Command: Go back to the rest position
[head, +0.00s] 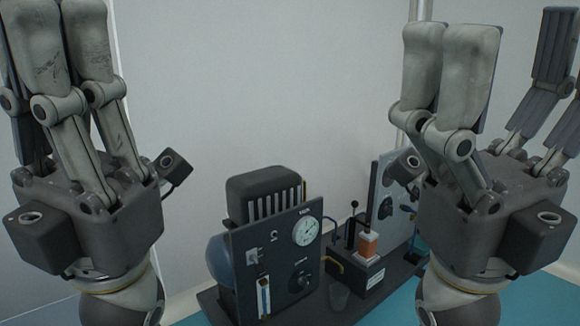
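My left gripper (50,40) stands at the left of the head view with its fingers pointing up. Its fingers lean together with no clear gap between them, and nothing shows in them. The far fingers are mostly hidden behind the near pair. My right gripper (500,60) stands at the right, also pointing up. Its fingers are spread wide with an empty gap, through which the wall shows. Both grippers are in front of the bench equipment and apart from each other.
Between my grippers, farther back, a dark instrument panel (262,268) with a round gauge (307,231) stands on a dark base. A pale wall (260,80) closes the back.

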